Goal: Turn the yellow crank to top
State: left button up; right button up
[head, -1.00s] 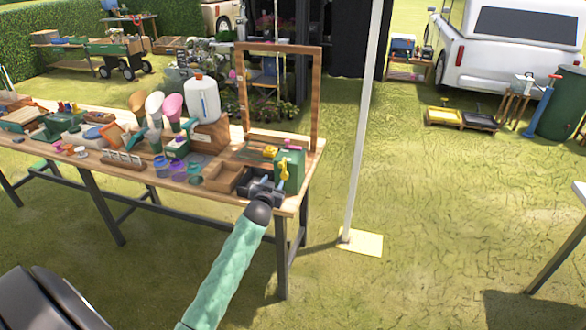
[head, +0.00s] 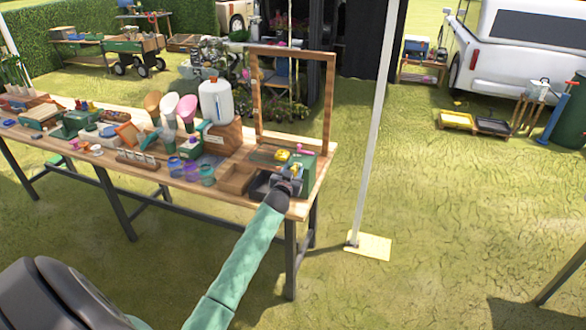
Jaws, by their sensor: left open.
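The green box (head: 309,163) stands at the right end of the wooden table. The small yellow crank (head: 297,169) is on its left side, at the tip of my left gripper. My left gripper (head: 293,178) is open and right at the crank, partly covering it. I cannot tell whether the fingers touch the crank or are around it. The crank's exact angle is hard to see. My right gripper is not in view.
A wooden frame (head: 331,105) stands behind the box. Wooden trays, jars and a white jug (head: 215,103) crowd the table to the left. A pale pole (head: 374,130) rises from the grass to the right. Open grass lies beyond it.

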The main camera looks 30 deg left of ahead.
pick_arm(q)
jog(key=shift+w+a+f, duration=0.1)
jog(key=shift+w+a, duration=0.05)
jog(key=shift+w, duration=0.1)
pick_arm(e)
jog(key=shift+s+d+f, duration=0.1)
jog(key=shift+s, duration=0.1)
pick_arm(q)
grip_shut()
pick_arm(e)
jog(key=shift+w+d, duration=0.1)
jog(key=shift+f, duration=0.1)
